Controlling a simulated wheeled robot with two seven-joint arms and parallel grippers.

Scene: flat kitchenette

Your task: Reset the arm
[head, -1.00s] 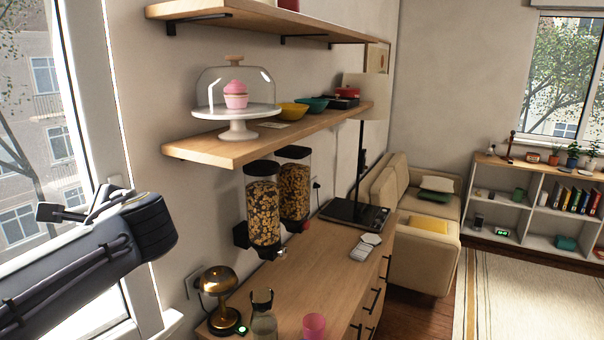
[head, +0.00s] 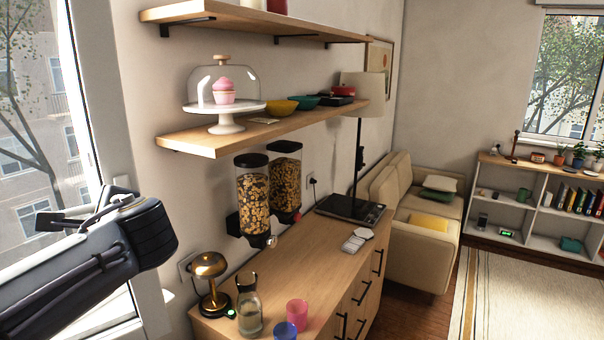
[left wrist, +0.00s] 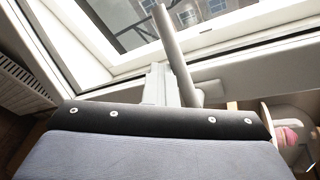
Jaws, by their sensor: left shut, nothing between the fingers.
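My left arm (head: 100,265) comes in from the left in the head view, raised in front of the window. Its gripper cannot be made out clearly there. In the left wrist view, my left gripper (left wrist: 172,40) shows as pale, narrow fingers above a dark, screwed band. It is shut and empty, with the window behind it. My right arm and gripper are in neither view.
A wooden counter (head: 310,262) holds a brass lamp (head: 211,283), a glass bottle (head: 249,312), a pink cup (head: 297,313) and a blue cup (head: 285,331). Shelves (head: 205,138) and cereal dispensers (head: 252,200) project above it. Open floor and a rug (head: 520,300) lie right.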

